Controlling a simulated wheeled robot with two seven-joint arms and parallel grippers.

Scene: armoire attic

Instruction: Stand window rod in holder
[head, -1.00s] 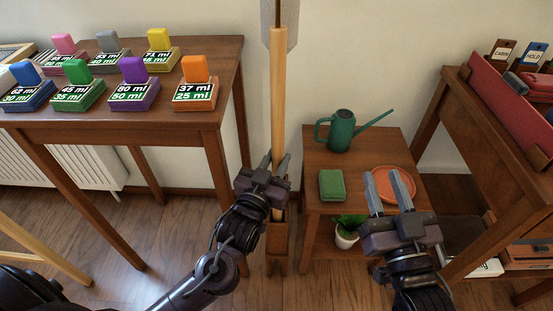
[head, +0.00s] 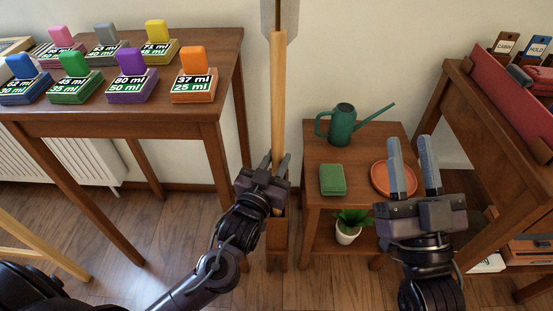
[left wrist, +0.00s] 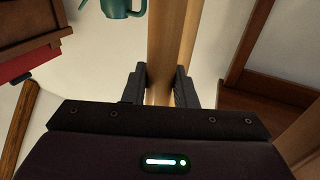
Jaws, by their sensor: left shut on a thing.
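The window rod (head: 277,95) is a long pale wooden pole, standing upright against the wall with a grey piece (head: 290,18) at its top. My left gripper (head: 275,165) is shut on the rod near its lower part. In the left wrist view, the rod (left wrist: 165,50) runs between my two fingers (left wrist: 162,85). The holder (head: 277,240) is a narrow brown wooden box on the floor, directly below the left gripper. The rod's lower end is hidden behind the gripper, so its depth in the holder cannot be told. My right gripper (head: 414,168) is open and empty.
A small table (head: 318,190) right of the holder bears a green watering can (head: 342,125), a green block (head: 332,180) and an orange saucer (head: 380,176). A potted plant (head: 348,232) sits below. A table (head: 180,118) with coloured blocks stands left.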

